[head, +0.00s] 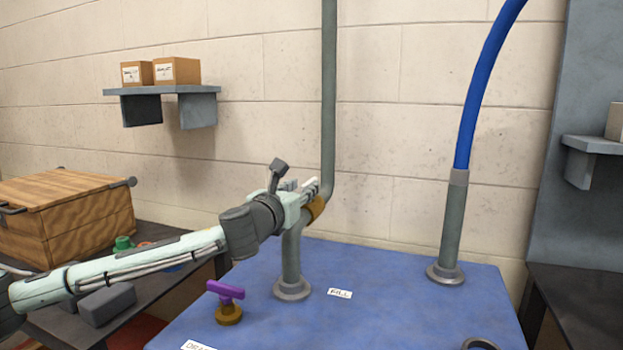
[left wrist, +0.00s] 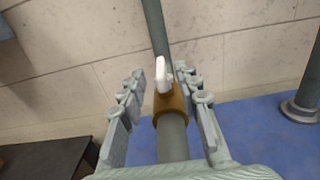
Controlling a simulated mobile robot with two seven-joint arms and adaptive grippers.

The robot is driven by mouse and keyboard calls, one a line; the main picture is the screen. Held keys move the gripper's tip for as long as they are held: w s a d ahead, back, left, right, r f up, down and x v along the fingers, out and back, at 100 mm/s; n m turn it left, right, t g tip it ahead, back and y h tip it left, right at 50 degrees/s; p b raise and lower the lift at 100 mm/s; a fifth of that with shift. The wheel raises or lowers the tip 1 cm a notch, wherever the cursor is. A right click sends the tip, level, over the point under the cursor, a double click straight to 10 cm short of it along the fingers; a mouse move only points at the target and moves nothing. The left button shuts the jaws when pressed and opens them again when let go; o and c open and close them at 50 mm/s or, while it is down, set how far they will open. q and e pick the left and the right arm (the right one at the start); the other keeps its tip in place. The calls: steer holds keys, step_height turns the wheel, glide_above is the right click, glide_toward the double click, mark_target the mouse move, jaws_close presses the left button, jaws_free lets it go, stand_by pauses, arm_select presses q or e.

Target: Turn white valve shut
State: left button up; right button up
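The white valve handle (left wrist: 161,74) stands up from a brass valve body (left wrist: 170,104) on a grey-green pipe (left wrist: 172,138). In the head view the brass body (head: 315,209) shows just past my left gripper (head: 309,188), which hides most or all of the handle. In the left wrist view my left gripper (left wrist: 158,80) is open, with one finger on each side of the pipe and handle. Gaps show beside the handle, so the fingers do not appear closed on it. My right gripper is in neither view.
A purple-handled valve (head: 226,291) stands on the blue tank top (head: 385,300), front left of the pipe. A FILL label (head: 340,293) lies beside the pipe base. A pipe with a blue hose (head: 482,85) rises at right. A wooden crate (head: 65,215) sits at left.

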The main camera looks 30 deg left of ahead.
mark_target(315, 178)
arm_select(q)
steer(key=x, duration=0.5)
steer(key=shift+w+p, duration=0.1)
steer(key=shift+p, duration=0.25)
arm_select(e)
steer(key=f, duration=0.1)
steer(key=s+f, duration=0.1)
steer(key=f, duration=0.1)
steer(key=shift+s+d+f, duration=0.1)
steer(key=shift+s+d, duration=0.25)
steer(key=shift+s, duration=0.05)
arm_select(q)
jaws_close()
